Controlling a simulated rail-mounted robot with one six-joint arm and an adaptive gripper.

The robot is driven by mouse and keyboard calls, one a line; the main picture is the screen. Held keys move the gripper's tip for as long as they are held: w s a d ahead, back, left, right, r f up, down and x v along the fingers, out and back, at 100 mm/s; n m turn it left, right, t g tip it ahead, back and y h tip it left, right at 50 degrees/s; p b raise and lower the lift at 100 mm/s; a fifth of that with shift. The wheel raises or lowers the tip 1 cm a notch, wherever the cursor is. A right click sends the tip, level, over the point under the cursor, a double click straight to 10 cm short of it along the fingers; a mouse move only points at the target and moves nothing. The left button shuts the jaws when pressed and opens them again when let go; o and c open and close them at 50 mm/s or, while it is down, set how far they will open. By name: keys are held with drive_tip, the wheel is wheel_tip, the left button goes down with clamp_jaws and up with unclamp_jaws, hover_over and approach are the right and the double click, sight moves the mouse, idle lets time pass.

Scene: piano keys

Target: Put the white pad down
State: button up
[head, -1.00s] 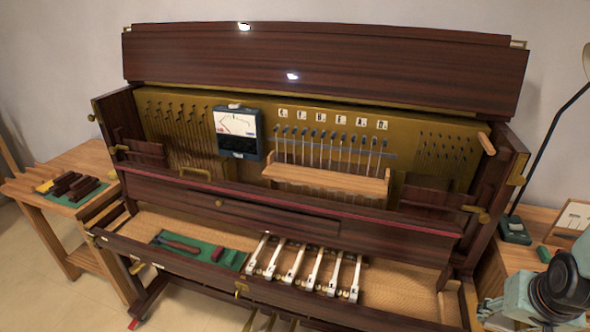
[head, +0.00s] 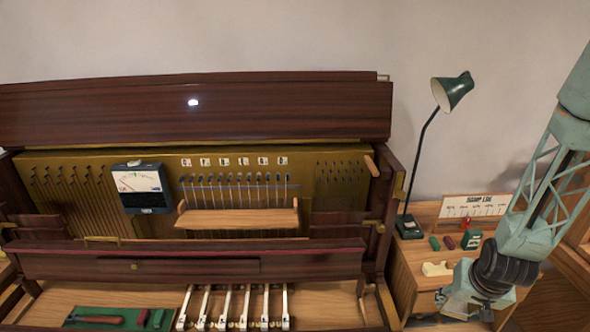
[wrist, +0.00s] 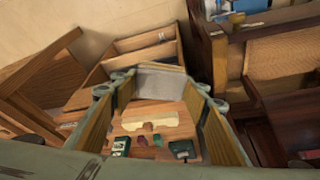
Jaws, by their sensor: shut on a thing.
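My gripper (wrist: 160,76) is shut on a pale grey-white pad (wrist: 162,85), which spans the space between its fingertips in the wrist view. It is over the wooden side cabinet (wrist: 188,107), and the cabinet top shows below and between the fingers. In the head view my gripper (head: 466,304) is at the lower right, beside the cabinet's front. I cannot make out the pad clearly there. Whether the pad touches any surface cannot be told.
On the cabinet are a cream shaped piece (head: 437,268), a green block (head: 434,243), a dark red block (head: 450,243), a green box (head: 471,240), a lettered card (head: 475,206) and a lamp (head: 409,226). The opened piano (head: 195,267) stands left. Bare wood shows around the pieces.

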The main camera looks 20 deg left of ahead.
drive_tip(key=shift+w+d+r+p, duration=0.1)
drive_tip(key=shift+d+r+p, duration=0.2)
drive_tip(key=shift+d, duration=0.25)
drive_tip(key=shift+d+r+p, duration=0.15)
drive_tip(key=shift+d+p, duration=0.1)
drive_tip(key=shift+d, duration=0.25)
drive_tip(key=shift+a, duration=0.15)
